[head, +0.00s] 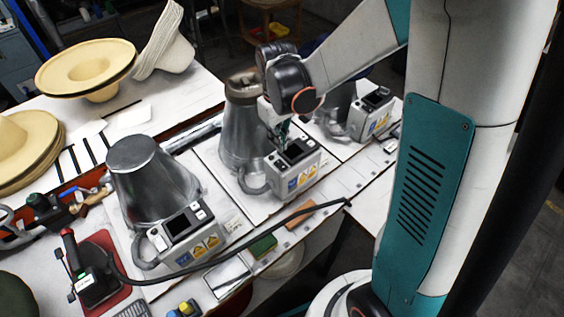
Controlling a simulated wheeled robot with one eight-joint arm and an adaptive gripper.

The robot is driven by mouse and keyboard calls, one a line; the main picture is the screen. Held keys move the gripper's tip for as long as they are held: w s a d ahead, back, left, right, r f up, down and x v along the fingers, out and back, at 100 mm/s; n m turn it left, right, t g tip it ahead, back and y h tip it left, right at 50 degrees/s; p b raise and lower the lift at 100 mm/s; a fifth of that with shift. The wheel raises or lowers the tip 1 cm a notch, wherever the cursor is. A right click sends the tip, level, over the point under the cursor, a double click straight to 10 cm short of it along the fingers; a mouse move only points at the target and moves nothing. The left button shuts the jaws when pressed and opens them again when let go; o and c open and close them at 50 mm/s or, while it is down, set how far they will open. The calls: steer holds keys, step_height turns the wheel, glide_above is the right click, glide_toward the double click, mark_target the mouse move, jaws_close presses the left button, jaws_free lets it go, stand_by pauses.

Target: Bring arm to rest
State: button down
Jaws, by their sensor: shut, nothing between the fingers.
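My arm reaches in from the upper right, over the middle hat press (240,135). My gripper (283,133) is small in view and points down just above the control box (294,166) of that press. It looks shut and empty. I cannot tell whether its tips touch the box. The arm's dark wrist joint hides part of the press behind it.
A left press (150,185) and a right press (345,115) stand on the white table. Straw hats (85,68) lie at the back left. A black hose (240,245) runs along the front from a red-handled tool (92,275). Small blocks (262,246) lie near the front edge.

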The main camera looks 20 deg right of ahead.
stand_by(0.5)
steer(key=s+r+m+t+b, duration=0.1)
steer(key=s+r+t+b, duration=0.1)
steer(key=s, duration=0.5)
steer(key=s+r+m+t+b, duration=0.2)
steer(key=s+r+t+b, duration=0.1)
steer(key=s+t+b, duration=0.2)
steer(key=shift+s+r+m+b, duration=0.35)
steer(key=shift+s+b, duration=0.8)
steer(key=shift+s, duration=0.3)
steer(key=w+r+n+g+p, duration=0.1)
steer(key=w+n+g+p, duration=0.4)
steer(key=w+n, duration=0.7)
steer(key=n+p, duration=0.2)
steer(key=n, duration=0.7)
steer(key=shift+w+a+r+n+p, duration=0.15)
steer(key=shift+a+r+n+p, duration=0.1)
steer(key=shift+r+n+p, duration=0.1)
